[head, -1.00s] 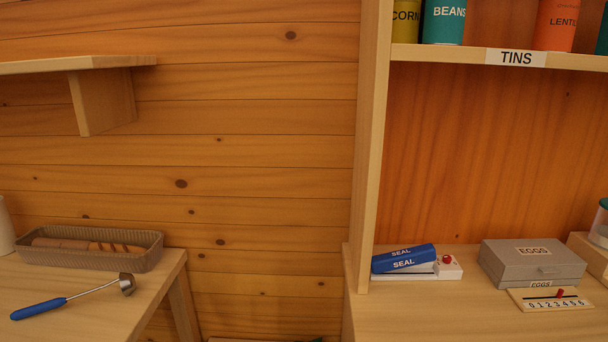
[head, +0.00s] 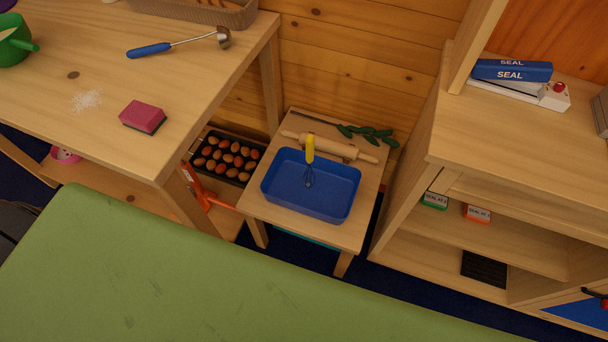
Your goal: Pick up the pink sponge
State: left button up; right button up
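The pink sponge (head: 143,116) lies flat on the wooden table (head: 110,60) at the left of the head view, near that table's front right corner. Its upper side is pink and its lower side is darker. Nothing touches it. Neither of my grippers shows in the view.
A patch of white powder (head: 87,100), a blue-handled ladle (head: 178,44) and a green cup (head: 14,40) share the table. A small stool (head: 262,209) holds a blue tray (head: 335,211) with a whisk and a rolling pin (head: 330,146). A green surface (head: 150,270) fills the foreground.

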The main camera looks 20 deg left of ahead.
aim_at(144, 118)
jog(key=u, duration=1.7)
jog(key=j, duration=0.8)
